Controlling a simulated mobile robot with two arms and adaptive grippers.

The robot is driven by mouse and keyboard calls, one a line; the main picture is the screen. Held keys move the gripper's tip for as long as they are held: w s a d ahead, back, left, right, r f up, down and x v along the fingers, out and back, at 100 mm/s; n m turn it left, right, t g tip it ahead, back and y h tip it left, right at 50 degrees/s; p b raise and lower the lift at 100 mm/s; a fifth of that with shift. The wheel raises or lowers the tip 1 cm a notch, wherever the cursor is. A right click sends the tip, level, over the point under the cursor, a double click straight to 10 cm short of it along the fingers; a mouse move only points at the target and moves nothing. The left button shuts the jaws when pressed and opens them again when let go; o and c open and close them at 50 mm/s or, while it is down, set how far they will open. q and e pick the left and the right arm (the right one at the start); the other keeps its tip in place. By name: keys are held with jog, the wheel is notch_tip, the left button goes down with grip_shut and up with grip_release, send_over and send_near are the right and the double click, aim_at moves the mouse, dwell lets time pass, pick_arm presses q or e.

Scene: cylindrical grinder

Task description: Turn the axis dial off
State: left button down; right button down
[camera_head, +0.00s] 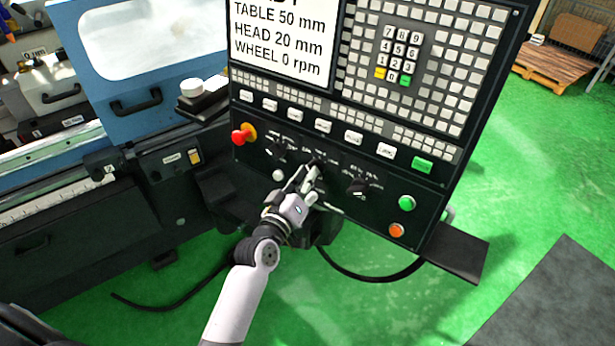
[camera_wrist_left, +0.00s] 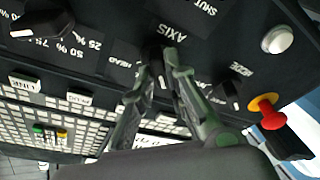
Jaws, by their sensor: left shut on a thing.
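The black axis dial (camera_wrist_left: 157,66) sits on the machine's control panel below the AXIS label, with HEAD printed to its left in the left wrist view. A pale mark shows near its lower end there. My left gripper (camera_head: 316,168) reaches the panel's lower section. In the left wrist view its two fingers (camera_wrist_left: 163,60) are closed around the dial, one on each side. The fingers cover part of the dial and nearby labels, so I cannot tell its exact setting. In the head view the gripper mostly hides the dial. My right gripper is not in view.
The mode dial (camera_head: 272,151) and red emergency stop (camera_head: 241,135) lie left of the gripper. A percentage dial (camera_head: 357,187), green button (camera_head: 406,203) and orange button (camera_head: 396,230) lie right. The screen (camera_head: 285,35) reads table 50 mm, head 20 mm, wheel 0 rpm.

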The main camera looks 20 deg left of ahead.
pick_arm(q)
jog(key=c, duration=1.6)
grip_release()
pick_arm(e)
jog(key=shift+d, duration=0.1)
pick_arm(q)
jog(key=s+a, duration=0.1)
jog(key=s, duration=1.1)
jog(key=shift+a, duration=0.25)
jog(key=shift+w, duration=0.1)
